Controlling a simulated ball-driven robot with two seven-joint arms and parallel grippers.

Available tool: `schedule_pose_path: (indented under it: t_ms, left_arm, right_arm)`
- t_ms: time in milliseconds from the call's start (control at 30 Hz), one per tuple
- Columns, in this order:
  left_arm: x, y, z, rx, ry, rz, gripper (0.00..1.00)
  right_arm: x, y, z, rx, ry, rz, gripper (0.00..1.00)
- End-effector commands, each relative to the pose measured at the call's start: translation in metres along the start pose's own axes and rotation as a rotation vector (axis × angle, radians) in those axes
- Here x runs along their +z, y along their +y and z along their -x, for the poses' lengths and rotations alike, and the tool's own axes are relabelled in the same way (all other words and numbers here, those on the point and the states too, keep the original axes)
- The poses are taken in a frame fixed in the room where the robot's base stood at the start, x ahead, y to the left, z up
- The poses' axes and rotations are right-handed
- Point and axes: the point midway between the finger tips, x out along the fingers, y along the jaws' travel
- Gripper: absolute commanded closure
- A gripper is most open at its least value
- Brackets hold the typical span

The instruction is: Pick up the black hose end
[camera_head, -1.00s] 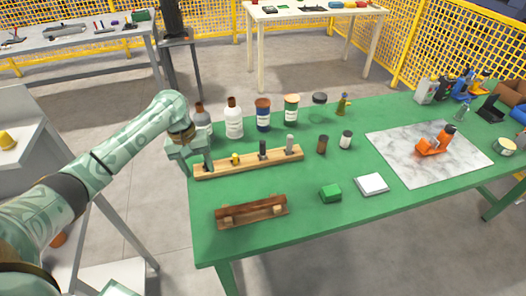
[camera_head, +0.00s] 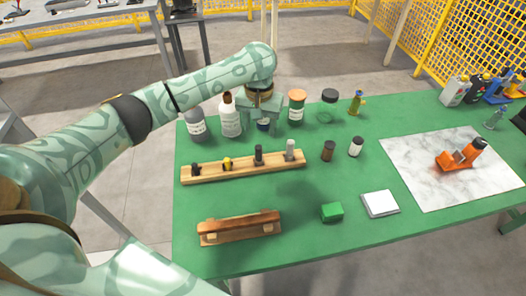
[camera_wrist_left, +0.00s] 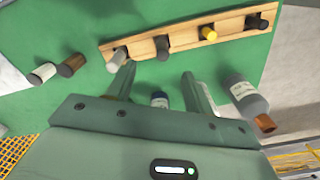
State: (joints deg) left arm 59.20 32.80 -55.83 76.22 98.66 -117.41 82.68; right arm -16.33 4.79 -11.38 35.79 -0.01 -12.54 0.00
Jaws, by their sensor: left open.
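A wooden rack (camera_head: 243,170) on the green table holds several upright pegs or hose ends in a row. A short black one (camera_head: 196,169) is at its left end, then a yellow one (camera_head: 228,164), a taller dark grey one (camera_head: 258,156) and a light grey one (camera_head: 290,150). I cannot tell for sure which is the black hose end. The short black one also shows in the left wrist view (camera_wrist_left: 257,21). My right gripper is not in view.
Bottles stand behind the rack: a grey one (camera_head: 196,124), a white one (camera_head: 230,118) and an orange-lidded jar (camera_head: 297,106). A wooden holder (camera_head: 239,227), green block (camera_head: 332,212) and white pad (camera_head: 380,203) lie in front. A marble slab (camera_head: 430,180) is at right.

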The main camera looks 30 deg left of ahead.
Motion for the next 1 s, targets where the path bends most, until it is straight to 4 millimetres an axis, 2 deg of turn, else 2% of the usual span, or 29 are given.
schedule_pose_path:
  t_ms: [33,100,200,300,567,833,900,1000]
  left_arm:
    - [0.001,0.0,-0.023,-0.001,-0.009,0.0,0.48]
    - [0.001,0.0,-0.042,0.0,-0.009,0.001,0.48]
    - [0.001,0.0,-0.066,0.0,-0.008,0.0,0.48]
    - [0.0,0.0,-0.082,0.001,-0.006,0.001,0.48]
    - [-0.001,-0.001,-0.097,0.0,-0.003,0.0,0.48]
    - [-0.008,-0.006,-0.14,0.0,-0.008,0.001,0.48]
    - [-0.009,-0.006,-0.145,0.0,-0.005,0.001,0.48]
    - [-0.009,-0.007,-0.144,0.0,-0.001,0.001,0.48]
  right_arm:
    - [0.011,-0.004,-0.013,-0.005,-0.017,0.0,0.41]
    - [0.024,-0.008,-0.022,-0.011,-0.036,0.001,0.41]
    - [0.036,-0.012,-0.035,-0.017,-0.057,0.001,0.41]
    - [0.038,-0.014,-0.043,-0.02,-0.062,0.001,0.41]
    - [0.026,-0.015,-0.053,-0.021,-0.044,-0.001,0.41]
    - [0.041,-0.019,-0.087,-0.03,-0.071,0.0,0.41]
    - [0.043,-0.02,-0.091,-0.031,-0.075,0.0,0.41]
    - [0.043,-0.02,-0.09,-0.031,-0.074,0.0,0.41]
